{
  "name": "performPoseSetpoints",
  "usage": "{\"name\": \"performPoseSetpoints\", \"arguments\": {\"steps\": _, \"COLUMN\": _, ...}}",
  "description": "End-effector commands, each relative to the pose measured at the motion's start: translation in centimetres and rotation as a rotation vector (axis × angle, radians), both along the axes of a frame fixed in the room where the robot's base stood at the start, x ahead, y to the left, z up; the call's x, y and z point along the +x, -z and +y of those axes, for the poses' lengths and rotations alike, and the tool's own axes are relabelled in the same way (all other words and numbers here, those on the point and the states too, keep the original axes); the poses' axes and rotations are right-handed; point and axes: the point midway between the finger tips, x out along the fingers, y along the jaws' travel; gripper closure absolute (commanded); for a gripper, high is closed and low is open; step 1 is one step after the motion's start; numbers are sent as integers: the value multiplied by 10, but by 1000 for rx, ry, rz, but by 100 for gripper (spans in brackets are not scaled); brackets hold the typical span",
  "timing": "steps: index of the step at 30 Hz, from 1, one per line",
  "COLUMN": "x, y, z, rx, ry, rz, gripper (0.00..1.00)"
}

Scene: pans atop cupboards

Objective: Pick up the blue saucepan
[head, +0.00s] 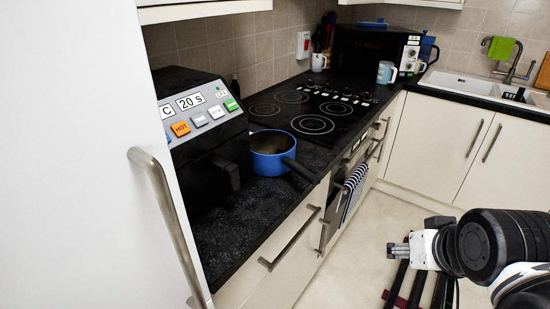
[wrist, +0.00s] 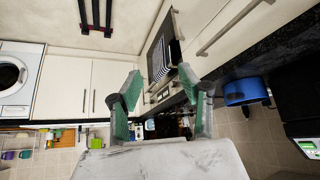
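The blue saucepan (head: 266,158) stands upright on the dark worktop, between the black appliance and the hob. Its dark handle (head: 299,169) points right toward the worktop's front edge. In the wrist view, which is upside down, the blue saucepan (wrist: 240,92) is at the right, outside the fingers. My gripper (wrist: 160,82) has its two green-padded fingers spread apart with nothing held between them. In the head view my arm is at the lower right, over the floor and well away from the saucepan.
The black appliance (head: 212,165) with a button panel stands close left of the saucepan. The black hob (head: 317,110) lies behind it. A tall white door (head: 80,160) fills the left. A striped towel (head: 353,190) hangs on the oven front. Open floor lies before the cupboards.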

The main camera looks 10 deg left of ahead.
Motion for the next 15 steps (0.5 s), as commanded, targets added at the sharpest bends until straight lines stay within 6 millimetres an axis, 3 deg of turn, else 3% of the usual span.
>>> {"name": "performPoseSetpoints", "arguments": {"steps": 5, "x": 12, "y": 8, "z": 12, "rx": 102, "ry": 26, "rz": 2, "gripper": 62}}
{"name": "performPoseSetpoints", "arguments": {"steps": 15, "x": 66, "y": 26, "z": 62, "rx": 596, "ry": 136, "rz": -5, "gripper": 62}}
